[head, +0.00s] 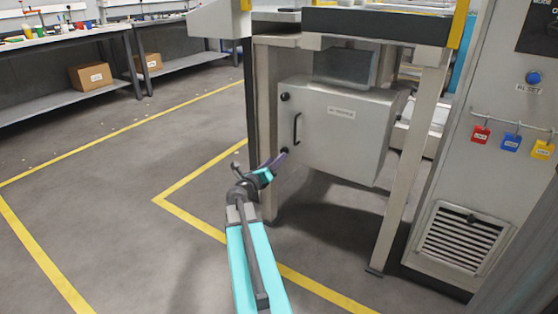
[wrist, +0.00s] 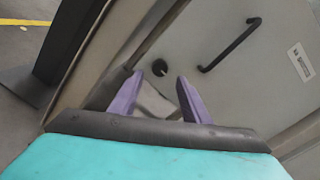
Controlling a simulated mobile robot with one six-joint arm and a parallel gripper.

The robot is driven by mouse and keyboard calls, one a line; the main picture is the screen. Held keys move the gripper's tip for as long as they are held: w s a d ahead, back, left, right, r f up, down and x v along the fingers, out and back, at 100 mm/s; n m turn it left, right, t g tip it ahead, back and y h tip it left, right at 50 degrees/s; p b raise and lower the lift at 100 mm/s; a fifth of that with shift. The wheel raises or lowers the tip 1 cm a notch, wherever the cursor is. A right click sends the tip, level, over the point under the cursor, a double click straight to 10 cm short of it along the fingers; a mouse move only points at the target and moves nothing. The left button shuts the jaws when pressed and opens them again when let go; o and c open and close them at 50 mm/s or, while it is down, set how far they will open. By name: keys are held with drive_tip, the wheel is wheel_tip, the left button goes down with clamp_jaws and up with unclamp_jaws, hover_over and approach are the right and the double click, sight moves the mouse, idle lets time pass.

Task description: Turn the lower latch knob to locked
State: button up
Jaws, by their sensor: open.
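The lower latch knob is a small dark round knob (wrist: 160,67) near the edge of a grey cabinet door (head: 340,135). In the wrist view it lies just beyond and between my two purple fingertips. My gripper (wrist: 158,80) is open with nothing between its fingers, and the knob appears slightly ahead of the tips. In the head view my gripper (head: 281,157) reaches the lower left of the door and largely covers the lower knob. The upper latch knob (head: 285,97) is dark and sits near the door's upper left corner. The lower knob's pointing direction is too small to tell.
A black bar handle (head: 298,128) stands out from the door between the knobs and also shows in the wrist view (wrist: 230,45). A table leg (head: 265,120) stands close left of the cabinet. The floor at left is clear.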

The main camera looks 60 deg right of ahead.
sight(284, 151)
drive_tip(key=shift+w+d+b, duration=0.15)
drive_tip(key=shift+d+b, duration=0.6)
drive_tip(key=shift+d, duration=1.8)
